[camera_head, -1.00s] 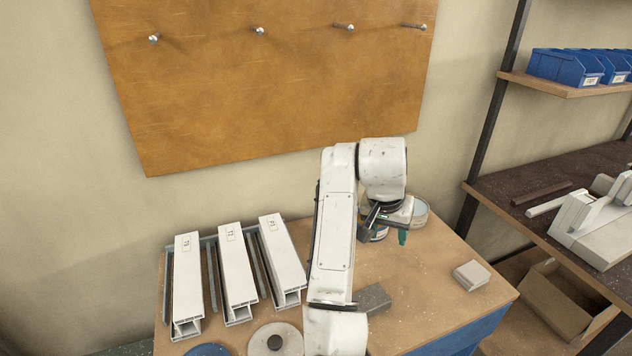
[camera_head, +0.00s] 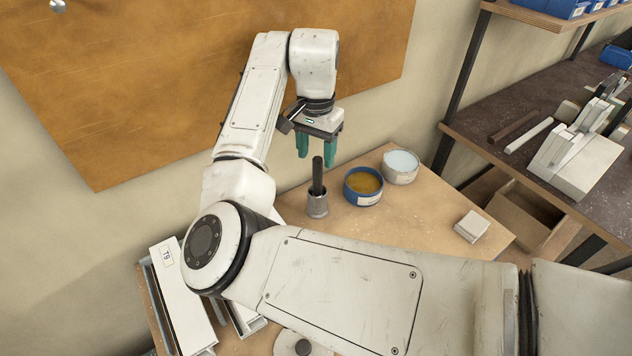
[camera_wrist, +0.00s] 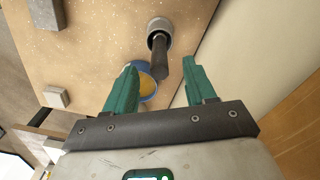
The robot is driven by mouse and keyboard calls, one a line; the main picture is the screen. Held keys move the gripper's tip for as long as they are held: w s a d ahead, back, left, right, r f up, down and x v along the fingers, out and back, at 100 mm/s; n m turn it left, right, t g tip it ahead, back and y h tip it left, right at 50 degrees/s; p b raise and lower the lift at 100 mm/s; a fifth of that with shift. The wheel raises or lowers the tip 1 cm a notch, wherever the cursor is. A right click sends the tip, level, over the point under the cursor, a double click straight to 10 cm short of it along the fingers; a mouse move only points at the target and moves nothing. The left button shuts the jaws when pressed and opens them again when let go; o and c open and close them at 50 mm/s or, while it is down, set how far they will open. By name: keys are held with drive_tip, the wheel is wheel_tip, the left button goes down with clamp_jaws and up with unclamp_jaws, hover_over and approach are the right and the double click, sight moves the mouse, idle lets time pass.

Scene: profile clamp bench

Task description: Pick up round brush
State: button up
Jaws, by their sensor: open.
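What appears to be the round brush (camera_head: 318,178) shows as a dark upright cylinder standing in a small grey metal cup (camera_head: 317,207) on the bench. Its lower end is hidden in the cup. My gripper (camera_head: 317,150) has green fingers pointing down, spread apart and empty, just above the brush's top. In the wrist view, the dark shaft (camera_wrist: 160,60) rises from the cup (camera_wrist: 160,24) and its near end reaches toward the gap between the fingers (camera_wrist: 161,80). I see no contact.
A blue tin with yellow-brown contents (camera_head: 363,187) stands right of the cup, with a grey tin (camera_head: 400,167) behind it. A small light block (camera_head: 471,226) lies at the bench's right. White profiles (camera_head: 180,300) are at front left. A wooden board (camera_head: 150,80) hangs behind.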

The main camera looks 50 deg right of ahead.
sight(318, 168)
drive_tip(key=shift+d+f+p, duration=0.2)
drive_tip(key=shift+f+p, duration=0.55)
drive_tip(key=shift+f, duration=2.1)
drive_tip(key=shift+c, duration=0.5)
clamp_jaws()
